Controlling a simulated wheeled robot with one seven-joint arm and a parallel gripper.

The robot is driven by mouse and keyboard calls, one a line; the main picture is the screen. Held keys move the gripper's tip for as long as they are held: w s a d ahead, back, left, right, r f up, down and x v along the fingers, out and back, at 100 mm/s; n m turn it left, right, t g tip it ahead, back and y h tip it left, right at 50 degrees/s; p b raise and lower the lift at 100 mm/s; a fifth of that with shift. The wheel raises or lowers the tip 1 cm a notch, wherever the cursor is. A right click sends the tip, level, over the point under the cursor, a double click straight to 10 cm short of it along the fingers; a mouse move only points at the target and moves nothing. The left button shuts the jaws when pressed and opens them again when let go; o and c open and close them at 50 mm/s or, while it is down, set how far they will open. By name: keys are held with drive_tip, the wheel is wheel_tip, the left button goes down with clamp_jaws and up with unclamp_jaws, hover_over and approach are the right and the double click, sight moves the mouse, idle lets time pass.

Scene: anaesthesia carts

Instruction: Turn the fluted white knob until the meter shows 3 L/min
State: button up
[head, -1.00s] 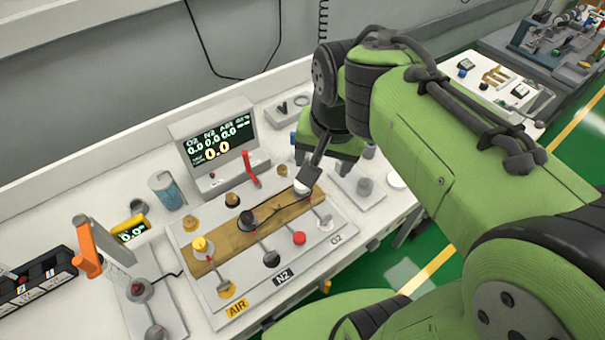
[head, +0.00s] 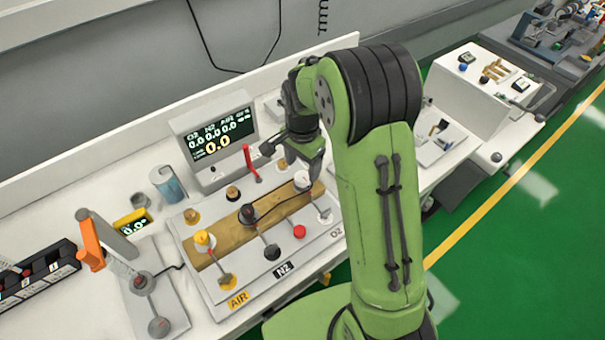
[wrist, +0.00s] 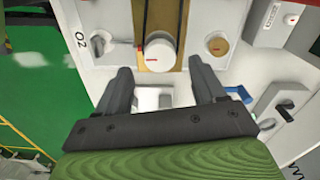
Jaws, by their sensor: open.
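The fluted white knob (head: 302,179) is at the O2 end of the brown strip on the sloped gas panel (head: 325,243). In the wrist view the white knob (wrist: 160,54) has a red mark on its left side. My gripper (wrist: 162,82) is open, its fingers spread wider than the knob. The knob appears just beyond the fingertips, between their lines, and I see no contact. In the head view my gripper (head: 293,160) is beside and above the knob. The meter (head: 222,140) reads 0.0 in its large digits, with 0.0 in the smaller row above.
A black knob (head: 248,213) and a yellow knob (head: 203,240) share the brown strip. A red lever (head: 248,160) stands in front of the meter. An orange-handled device (head: 90,252) stands at left.

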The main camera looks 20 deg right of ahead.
sight(302, 176)
wheel_tip(302, 176, down, 4)
drive_tip(key=shift+r, duration=0.2)
drive_tip(key=c, duration=1.1)
drive_tip(key=shift+o, duration=0.2)
drive_tip(key=shift+n, duration=0.3)
